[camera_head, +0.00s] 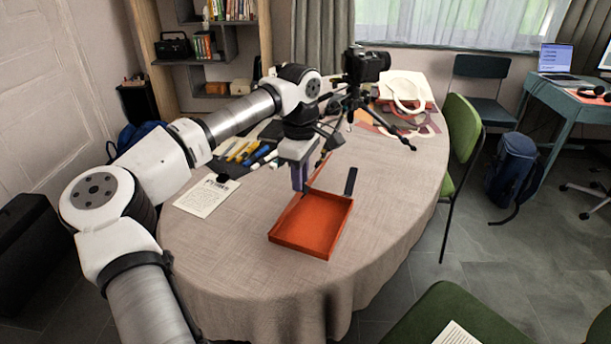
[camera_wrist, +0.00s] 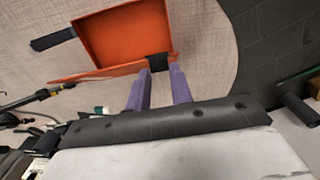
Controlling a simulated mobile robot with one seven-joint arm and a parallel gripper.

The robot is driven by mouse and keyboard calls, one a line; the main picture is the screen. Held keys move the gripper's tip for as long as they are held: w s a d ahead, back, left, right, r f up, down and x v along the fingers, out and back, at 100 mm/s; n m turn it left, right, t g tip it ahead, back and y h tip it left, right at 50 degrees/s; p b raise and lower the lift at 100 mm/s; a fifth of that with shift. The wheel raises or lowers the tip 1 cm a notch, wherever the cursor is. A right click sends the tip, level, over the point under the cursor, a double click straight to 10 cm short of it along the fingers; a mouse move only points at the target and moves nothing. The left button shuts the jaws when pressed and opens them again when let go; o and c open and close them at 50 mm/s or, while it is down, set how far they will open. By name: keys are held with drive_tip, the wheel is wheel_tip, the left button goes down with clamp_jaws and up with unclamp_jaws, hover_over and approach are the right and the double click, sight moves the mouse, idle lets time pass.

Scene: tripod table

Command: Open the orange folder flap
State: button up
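The orange folder (camera_head: 312,222) lies on the table as a shallow open tray, its inside showing empty; it also shows in the wrist view (camera_wrist: 125,35). Its flap (camera_wrist: 100,75) shows as a thin orange strip, nearly edge-on, along the side near my gripper; in the head view it stands up at the tray's far left side. A dark tab (camera_wrist: 158,62) sits at the flap's end. My gripper (camera_head: 298,185) has purple fingers spread apart, with the tab at or between their tips (camera_wrist: 160,74). Whether the fingers touch it I cannot tell.
A black strap (camera_head: 350,182) sticks out beside the folder. A camera on a tripod (camera_head: 366,66) stands behind it. Pens (camera_head: 250,153) and a printed sheet (camera_head: 207,195) lie to the left. The table's front (camera_head: 240,250) is clear; a green chair (camera_head: 462,130) stands right.

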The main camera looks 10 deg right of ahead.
drive_tip(key=shift+w+a+r, duration=0.15)
drive_tip(key=shift+a, duration=0.1)
drive_tip(key=shift+w+a+r+p, duration=0.25)
drive_tip(key=shift+w+a+p, duration=0.15)
drive_tip(key=shift+a, duration=0.1)
drive_tip(key=shift+w+a+r+p, duration=0.2)
drive_tip(key=shift+w+a+p, duration=0.15)
drive_tip(key=shift+a, duration=0.15)
drive_tip(key=shift+w+a+r+p, duration=0.15)
drive_tip(key=shift+w+a+p, duration=0.2)
drive_tip(key=shift+a, duration=0.25)
drive_tip(key=shift+w+a+r+p, duration=0.15)
drive_tip(key=shift+w+a+p, duration=0.2)
drive_tip(key=shift+a, duration=0.2)
drive_tip(key=shift+w, duration=0.1)
drive_tip(key=shift+w+a+r+p, duration=0.1)
drive_tip(key=shift+w+a+p, duration=0.55)
drive_tip(key=shift+a, duration=0.5)
drive_tip(key=shift+w+a, duration=0.1)
drive_tip(key=shift+w, duration=0.05)
